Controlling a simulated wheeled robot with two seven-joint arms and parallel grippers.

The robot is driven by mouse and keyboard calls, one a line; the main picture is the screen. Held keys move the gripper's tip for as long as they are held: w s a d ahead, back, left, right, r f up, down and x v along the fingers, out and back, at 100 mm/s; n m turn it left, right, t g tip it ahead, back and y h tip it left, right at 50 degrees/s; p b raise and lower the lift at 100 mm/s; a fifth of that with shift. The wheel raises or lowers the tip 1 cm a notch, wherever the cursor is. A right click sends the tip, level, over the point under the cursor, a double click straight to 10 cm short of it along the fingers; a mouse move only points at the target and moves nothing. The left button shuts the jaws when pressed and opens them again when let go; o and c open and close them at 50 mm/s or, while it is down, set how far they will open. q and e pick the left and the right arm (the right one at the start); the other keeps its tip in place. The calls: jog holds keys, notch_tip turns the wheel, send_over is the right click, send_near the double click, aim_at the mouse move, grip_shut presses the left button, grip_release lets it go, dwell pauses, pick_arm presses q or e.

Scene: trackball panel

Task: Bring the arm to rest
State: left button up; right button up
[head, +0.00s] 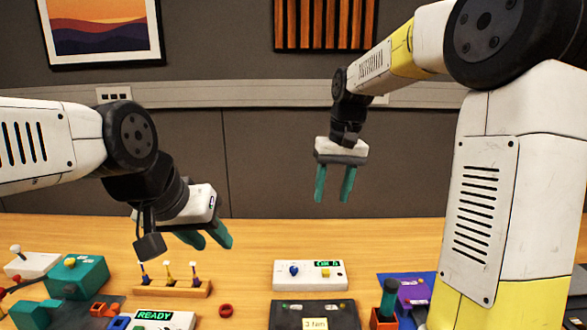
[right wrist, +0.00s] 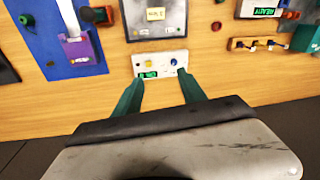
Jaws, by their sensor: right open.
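My right gripper (head: 334,183) hangs with its two teal fingers apart and empty, in front of the grey wall and above the far part of the table. In the right wrist view its fingers (right wrist: 160,92) point toward a white panel (right wrist: 160,65) with a yellow button and a blue knob. The same white panel (head: 310,274) lies on the table in the head view, below and apart from the gripper. My left gripper (head: 206,238) is tilted down over the left part of the table. Its teal fingers look apart, with nothing seen between them.
A wooden stand with coloured pegs (head: 170,289) is below my left gripper. A teal box (head: 76,275) stands at the left. Bare wood surrounds the white panel.

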jog(key=s+d+t, duration=0.2)
jog(key=s, duration=0.8)
jog(key=s+d+m+t, duration=0.1)
jog(key=s+d+t, duration=0.2)
jog(key=s, duration=0.7)
jog(key=shift+s+r+y, duration=0.15)
jog(key=shift+r+y, duration=0.2)
jog(key=shift+y, duration=0.05)
